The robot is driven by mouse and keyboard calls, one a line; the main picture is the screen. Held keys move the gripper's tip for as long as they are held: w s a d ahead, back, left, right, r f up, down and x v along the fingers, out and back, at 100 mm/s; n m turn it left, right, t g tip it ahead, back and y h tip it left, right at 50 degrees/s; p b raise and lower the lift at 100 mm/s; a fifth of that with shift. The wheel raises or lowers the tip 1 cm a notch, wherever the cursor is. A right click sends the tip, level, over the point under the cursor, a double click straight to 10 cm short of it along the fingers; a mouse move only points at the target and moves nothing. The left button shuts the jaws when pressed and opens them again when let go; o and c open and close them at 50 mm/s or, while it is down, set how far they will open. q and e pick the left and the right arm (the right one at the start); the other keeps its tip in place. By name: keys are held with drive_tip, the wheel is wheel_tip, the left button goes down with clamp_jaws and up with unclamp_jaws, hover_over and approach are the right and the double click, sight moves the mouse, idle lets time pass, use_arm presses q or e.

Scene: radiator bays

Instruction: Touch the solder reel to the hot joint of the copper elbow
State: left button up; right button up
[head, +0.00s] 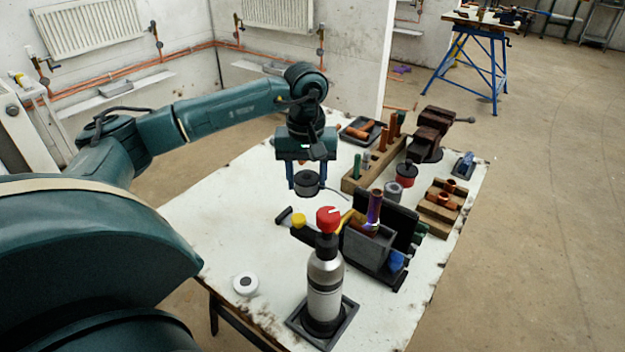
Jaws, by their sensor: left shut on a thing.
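My left gripper (307,188) is shut on a dark grey reel, the solder reel (308,181), and holds it above the white table. A thin wire end sticks out from the reel to the right. The copper elbow (366,229) sits low in a grey block-like holder (368,250), with an upright copper tube (375,207) showing purple and dark heat tints. The reel is up and left of this tube, apart from it. The joint itself is partly hidden by the holder and torch. My right gripper is out of view.
A silver gas bottle (325,285) with a red knob (328,218) stands in a dark tray in front. A white roll (246,284) lies at the left. A rusty vise (430,135), a wooden block (368,170) and pipe fittings (441,200) stand behind and right. The table's left part is clear.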

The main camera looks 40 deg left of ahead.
use_arm(q)
drive_tip(key=shift+r, duration=0.1)
drive_tip(key=shift+r+p, duration=1.35)
drive_tip(key=shift+r, duration=0.65)
